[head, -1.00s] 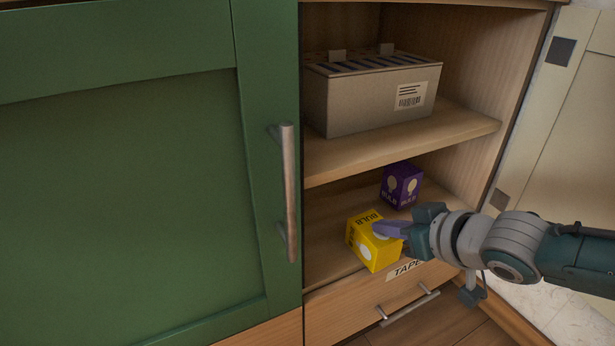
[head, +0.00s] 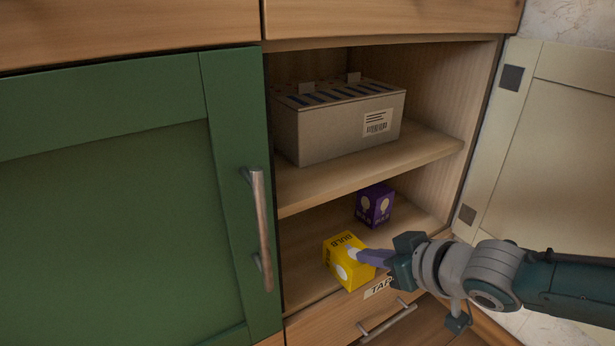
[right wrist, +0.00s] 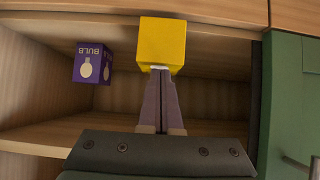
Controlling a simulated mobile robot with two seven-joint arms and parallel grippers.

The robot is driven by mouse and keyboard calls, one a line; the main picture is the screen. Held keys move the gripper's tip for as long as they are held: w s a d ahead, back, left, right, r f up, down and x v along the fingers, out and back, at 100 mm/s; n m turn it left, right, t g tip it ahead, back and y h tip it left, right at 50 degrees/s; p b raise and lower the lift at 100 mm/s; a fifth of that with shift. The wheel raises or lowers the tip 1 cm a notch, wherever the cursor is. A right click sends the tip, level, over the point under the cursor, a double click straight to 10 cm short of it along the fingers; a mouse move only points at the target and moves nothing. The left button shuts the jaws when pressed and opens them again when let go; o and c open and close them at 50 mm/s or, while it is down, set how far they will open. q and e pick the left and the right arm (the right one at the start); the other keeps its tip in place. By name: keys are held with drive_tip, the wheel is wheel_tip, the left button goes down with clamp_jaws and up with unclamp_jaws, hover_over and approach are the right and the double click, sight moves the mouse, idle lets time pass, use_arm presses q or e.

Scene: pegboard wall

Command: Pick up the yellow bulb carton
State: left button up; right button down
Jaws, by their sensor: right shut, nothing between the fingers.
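The yellow bulb carton (head: 347,268) sits at the front of the lower cabinet shelf, beside the front edge. It also shows in the right wrist view (right wrist: 162,42), just beyond my fingertips. My right gripper (head: 362,255) comes in from the right with its purple fingers in front of the carton's near face in the head view. In the right wrist view its fingers (right wrist: 160,78) are together with nothing between them, their tips at the carton's edge. I cannot tell whether they touch it. My left gripper is not in view.
A purple bulb carton (head: 374,205) stands farther back on the same shelf. A grey box (head: 335,135) with slots stands on the shelf above. A green door (head: 110,200) covers the left side. A drawer (head: 330,325) lies below.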

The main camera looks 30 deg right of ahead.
use_arm(q)
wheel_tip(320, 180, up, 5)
drive_tip(key=p, duration=0.5)
use_arm(e)
drive_tip(key=s+d, duration=0.1)
drive_tip(key=s, duration=1)
drive_tip(key=b, duration=0.8)
approach(350, 247)
drive_tip(key=w, duration=0.2)
drive_tip(key=w+f, duration=0.1)
drive_tip(key=w, duration=0.1)
drive_tip(key=w+f, duration=0.1)
drive_tip(key=w, duration=0.1)
drive_tip(key=shift+a+f, duration=0.15)
drive_tip(key=shift+a, duration=0.05)
drive_tip(key=shift+f+b, duration=0.3)
drive_tip(key=shift+f, duration=0.45)
drive_tip(key=shift+s+f, duration=0.15)
drive_tip(key=shift+s, duration=0.05)
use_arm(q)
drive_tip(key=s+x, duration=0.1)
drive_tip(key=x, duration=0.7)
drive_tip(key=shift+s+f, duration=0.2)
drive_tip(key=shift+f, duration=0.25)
